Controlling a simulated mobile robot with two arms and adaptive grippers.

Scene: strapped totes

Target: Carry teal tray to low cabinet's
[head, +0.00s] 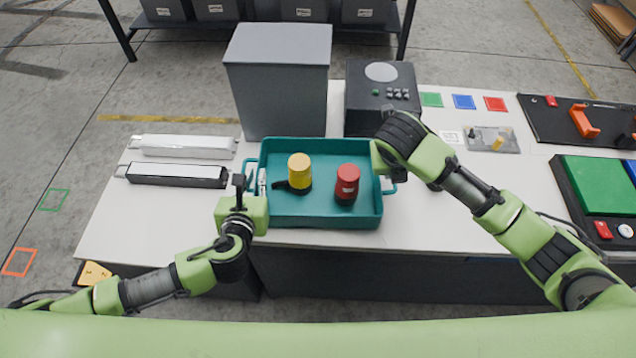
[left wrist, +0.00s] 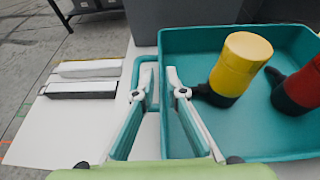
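The teal tray (head: 318,215) sits upright on the white table, with a loop handle at each short side. A yellow-topped cylinder (head: 299,172) and a red cylinder (head: 347,184) stand in it; both have dark lower parts. My left gripper (head: 251,184) is at the tray's left handle. In the left wrist view its two fingers (left wrist: 160,92) are apart, near the left handle (left wrist: 137,62) and the tray's left wall (left wrist: 166,75). I cannot tell whether they touch. My right gripper (head: 386,178) is by the right handle; its fingers are mostly hidden by its own wrist.
Two long bars (head: 178,174) lie left. Coloured squares, a small fixture plate (head: 493,139) and dark panels lie right. A rack with grey bins is beyond; floor shows left.

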